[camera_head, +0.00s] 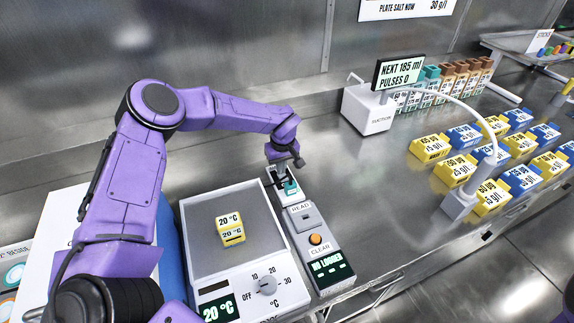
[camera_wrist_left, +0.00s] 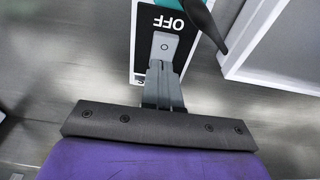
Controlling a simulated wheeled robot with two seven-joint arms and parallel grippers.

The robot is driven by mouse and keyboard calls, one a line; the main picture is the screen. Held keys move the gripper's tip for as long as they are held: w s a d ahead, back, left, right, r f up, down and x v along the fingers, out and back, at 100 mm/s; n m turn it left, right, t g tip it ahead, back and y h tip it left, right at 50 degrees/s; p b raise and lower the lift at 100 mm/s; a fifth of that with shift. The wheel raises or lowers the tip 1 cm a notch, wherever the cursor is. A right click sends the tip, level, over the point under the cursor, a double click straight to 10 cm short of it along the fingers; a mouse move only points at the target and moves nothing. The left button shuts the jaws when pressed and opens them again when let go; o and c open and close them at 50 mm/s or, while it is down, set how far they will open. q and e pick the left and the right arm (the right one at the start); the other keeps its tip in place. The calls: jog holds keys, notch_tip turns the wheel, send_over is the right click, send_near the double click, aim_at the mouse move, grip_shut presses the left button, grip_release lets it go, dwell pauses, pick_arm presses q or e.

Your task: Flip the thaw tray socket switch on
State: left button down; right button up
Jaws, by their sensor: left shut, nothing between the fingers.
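The thaw tray (camera_head: 190,215) is a grey plate on a white unit with a dial and a display reading 20 °C. The socket (camera_head: 270,184), with a teal plug (camera_head: 291,188) in it, stands just beyond its right corner. My left gripper (camera_head: 286,165) is right above the socket and partly hides it. In the left wrist view, my shut, empty fingertips (camera_wrist_left: 160,68) are at the near end of the grey rocker switch (camera_wrist_left: 165,45), beside its circle mark. I cannot tell whether they touch. An upside-down OFF label (camera_wrist_left: 168,21) shows past the switch. My right gripper is not in view.
A yellow 20 °C block (camera_head: 231,230) sits on the tray. A grey logger (camera_head: 308,222) with an orange button and a NO LOGGER display stands beside it. A white suction unit (camera_head: 368,110) and several yellow and blue blocks (camera_head: 455,171) are to the right.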

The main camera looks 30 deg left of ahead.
pick_arm(q)
jog(key=shift+d, duration=0.2)
jog(key=shift+a, duration=0.1)
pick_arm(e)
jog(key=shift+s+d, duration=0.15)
pick_arm(q)
jog(key=shift+s, duration=0.1)
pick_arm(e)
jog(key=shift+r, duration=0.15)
pick_arm(q)
jog(key=shift+s+d, duration=0.25)
jog(key=shift+d, duration=0.1)
jog(key=shift+s+d+r, duration=0.15)
jog(key=shift+d, duration=0.15)
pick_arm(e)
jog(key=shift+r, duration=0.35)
